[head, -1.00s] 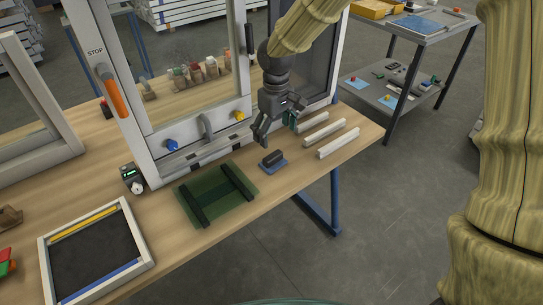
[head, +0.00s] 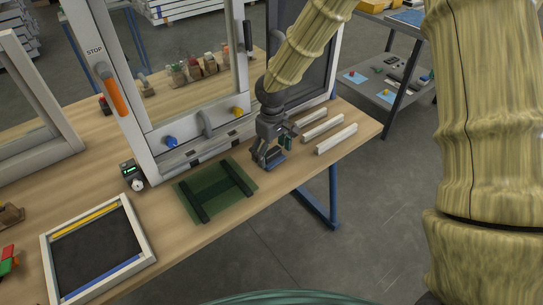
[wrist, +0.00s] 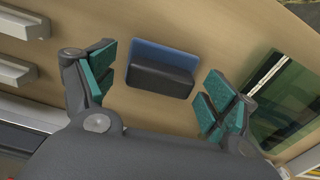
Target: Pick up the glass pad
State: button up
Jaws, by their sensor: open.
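The glass pad (wrist: 163,68) is a small blue plate with a black block-like grip on top. It lies flat on the wooden bench; in the head view (head: 275,158) my gripper partly hides it. My gripper (wrist: 158,76) is open, with one green-padded finger on each side of the pad. In the head view my gripper (head: 268,160) is down close over the pad. The pad sits between the fingers with gaps on both sides in the wrist view, and no contact shows.
A green glass panel (head: 206,181) with dark strips lies left of the pad. Several white bars (head: 322,128) lie to the right. The upright grey frame (head: 197,155) stands behind, and the bench's front edge is close. A black tray with a white rim (head: 147,232) lies at left.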

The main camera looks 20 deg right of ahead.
aim_at(271, 153)
jog(key=shift+f, duration=0.1)
jog(key=c, duration=1.1)
jog(key=shift+r, duration=0.65)
jog(key=shift+s+a+r+b, duration=0.15)
jog(key=shift+r+b, duration=0.1)
jog(key=shift+r, duration=0.3)
jog(key=shift+s+r+b, duration=0.15)
jog(key=shift+r+b, duration=0.1)
jog(key=shift+r, duration=0.3)
jog(key=s+a, duration=0.1)
jog(key=s, duration=0.3)
jog(key=s+a+r+b, duration=0.1)
jog(key=s+a, duration=0.1)
jog(key=s, duration=0.3)
jog(key=s+a+b, duration=0.1)
jog(key=s+a, duration=0.1)
jog(key=s, duration=0.3)
jog(key=shift+s+r, duration=0.25)
